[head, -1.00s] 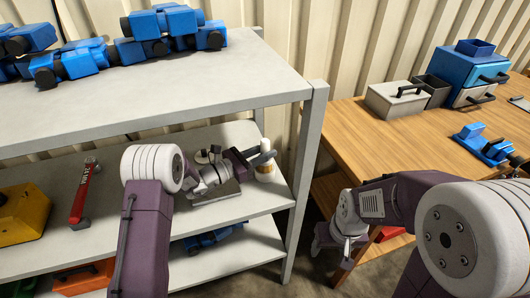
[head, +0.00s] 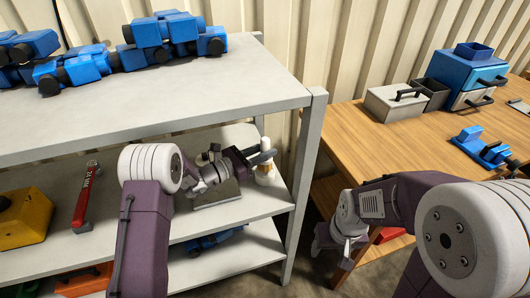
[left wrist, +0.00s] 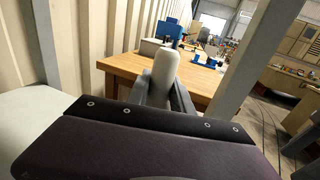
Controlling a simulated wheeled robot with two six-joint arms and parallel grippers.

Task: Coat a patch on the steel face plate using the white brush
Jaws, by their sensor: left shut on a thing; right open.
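My left gripper (head: 262,158) is shut on a white brush (head: 264,174) over the right end of the middle shelf. In the left wrist view the white brush (left wrist: 160,76) stands upright between the two grey fingers; its lower part is hidden by my wrist. A dark grey plate with a pale front edge (head: 217,203), which looks like the steel face plate, lies on the same shelf, left of the brush and partly hidden by my left wrist. My right gripper (head: 335,246) is open and empty, hanging in front of the wooden table.
A grey shelf unit (head: 305,185) has a corner post close right of my left gripper. A red-handled tool (head: 85,200) and a yellow case (head: 22,222) lie on the middle shelf. Blue parts (head: 165,28) crowd the top. The wooden table (head: 400,150) stands right.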

